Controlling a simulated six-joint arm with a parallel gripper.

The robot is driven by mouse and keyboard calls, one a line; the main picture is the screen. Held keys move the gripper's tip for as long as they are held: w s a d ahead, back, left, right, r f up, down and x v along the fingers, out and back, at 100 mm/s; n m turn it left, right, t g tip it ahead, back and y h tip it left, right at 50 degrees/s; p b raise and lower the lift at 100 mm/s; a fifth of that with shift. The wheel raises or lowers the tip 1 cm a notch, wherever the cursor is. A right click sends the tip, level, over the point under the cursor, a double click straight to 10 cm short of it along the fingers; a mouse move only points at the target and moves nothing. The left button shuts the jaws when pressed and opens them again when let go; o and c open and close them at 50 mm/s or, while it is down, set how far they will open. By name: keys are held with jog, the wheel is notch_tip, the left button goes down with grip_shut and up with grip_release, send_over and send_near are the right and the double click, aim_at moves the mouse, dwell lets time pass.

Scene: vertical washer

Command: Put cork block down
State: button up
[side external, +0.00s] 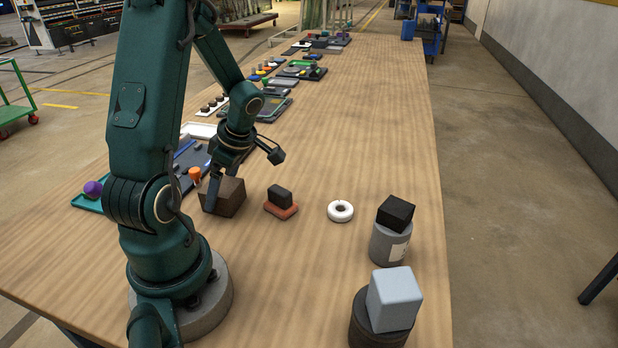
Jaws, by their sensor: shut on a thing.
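The brown cork block (230,198) is at the left-middle of the wooden table, in the side external view. My gripper (219,184) points down over it and is shut on it, with one dark finger visible against its near left side. The other finger is hidden. The block's underside is at or very close to the table top; I cannot tell whether it touches.
Right of the block are a dark block on a reddish slab (281,207), a white ring (340,211), a black cube (395,213) on a grey cylinder, and a pale cube (393,299) on a dark cylinder. An orange piece (195,174) stands close behind left. Trays line the left edge.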

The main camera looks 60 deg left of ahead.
jog(key=shift+f, duration=0.1)
jog(key=o, duration=1.1)
jog(key=v, duration=1.2)
jog(key=d+r+m+t+h, duration=0.3)
jog(key=d+m+t, duration=0.5)
jog(key=d+m, duration=1.2)
jog(key=shift+w+m+t, duration=0.25)
jog(key=shift+m+t, duration=0.15)
jog(key=shift+m, duration=3.1)
jog(key=shift+r, duration=0.1)
